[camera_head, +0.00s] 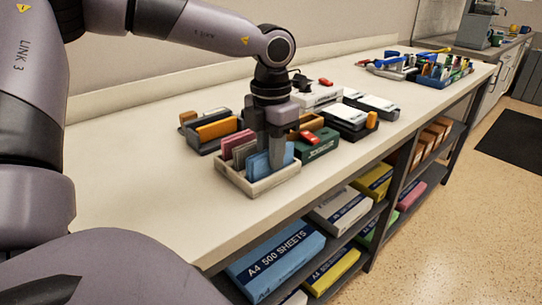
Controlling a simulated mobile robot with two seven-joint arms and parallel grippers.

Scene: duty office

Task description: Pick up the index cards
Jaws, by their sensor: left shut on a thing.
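A light tray (262,186) near the front edge of the table holds upright index cards in pink, pale beige and blue. The blue cards (258,166) are at its right end, and the pink cards (238,142) are at its left. My left gripper (276,158) points straight down into the right part of the tray and is shut on the blue index cards. Its fingers hide the middle of these cards. The cards' lower edges are hidden by the tray wall, so I cannot tell if they are lifted. My right gripper is not in view.
A dark holder with an orange block (217,129) stands behind the tray. A green box (318,146) sits close to its right, with dark trays (349,132) beyond. The tabletop (140,185) is clear at left. Paper packs (272,267) fill shelves below.

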